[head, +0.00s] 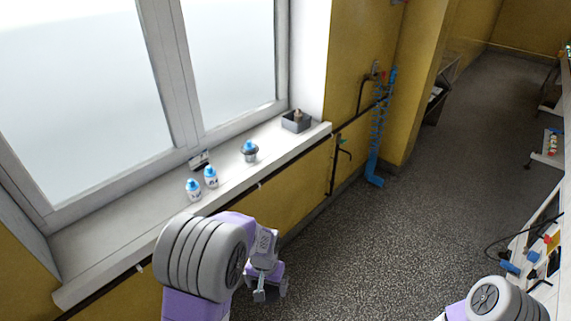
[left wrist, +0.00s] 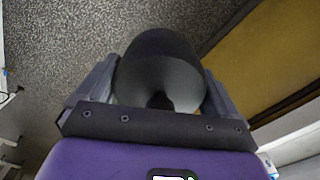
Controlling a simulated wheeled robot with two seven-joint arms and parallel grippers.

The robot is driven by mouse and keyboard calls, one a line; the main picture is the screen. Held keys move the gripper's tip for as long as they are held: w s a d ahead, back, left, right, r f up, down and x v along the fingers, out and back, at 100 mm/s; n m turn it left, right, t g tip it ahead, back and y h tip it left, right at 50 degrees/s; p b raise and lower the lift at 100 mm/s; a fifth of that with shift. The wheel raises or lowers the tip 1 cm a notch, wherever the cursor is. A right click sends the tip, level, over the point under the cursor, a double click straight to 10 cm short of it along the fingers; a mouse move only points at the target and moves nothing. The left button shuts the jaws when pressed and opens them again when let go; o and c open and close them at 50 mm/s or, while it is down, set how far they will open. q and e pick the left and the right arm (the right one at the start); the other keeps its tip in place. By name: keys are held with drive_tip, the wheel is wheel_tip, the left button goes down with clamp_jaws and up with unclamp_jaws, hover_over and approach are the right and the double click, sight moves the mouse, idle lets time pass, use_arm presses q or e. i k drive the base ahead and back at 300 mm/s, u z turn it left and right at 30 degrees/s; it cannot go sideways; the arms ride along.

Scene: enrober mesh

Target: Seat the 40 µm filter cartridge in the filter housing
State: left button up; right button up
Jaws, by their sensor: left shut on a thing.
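My left gripper (head: 270,292) hangs over the floor, in front of the yellow wall below the window sill. In the left wrist view it (left wrist: 160,95) is shut on a dark grey round piece (left wrist: 160,48) with a paler tapered end and a dark hole. I cannot tell which part this is; the head view does not show it clearly. On the sill stand two white blue-capped containers (head: 194,189) (head: 211,176) with small dark marks, unreadable here. Farther along is a grey cup-like piece with a blue top (head: 249,151). My right gripper is out of view.
A small sign (head: 199,160) stands behind the containers. A grey bin (head: 296,121) with a tan item stands at the sill's far end. A pipe and coiled blue hose (head: 379,110) run on the wall. The floor (head: 410,215) is open; a cluttered bench (head: 540,245) stands right.

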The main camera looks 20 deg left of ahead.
sight(250, 155)
drive_tip(key=z, duration=0.45)
drive_tip(key=i, duration=2.35)
drive_tip(key=u, duration=1.4)
drive_tip(key=i, duration=0.65)
drive_tip(key=u, duration=0.7)
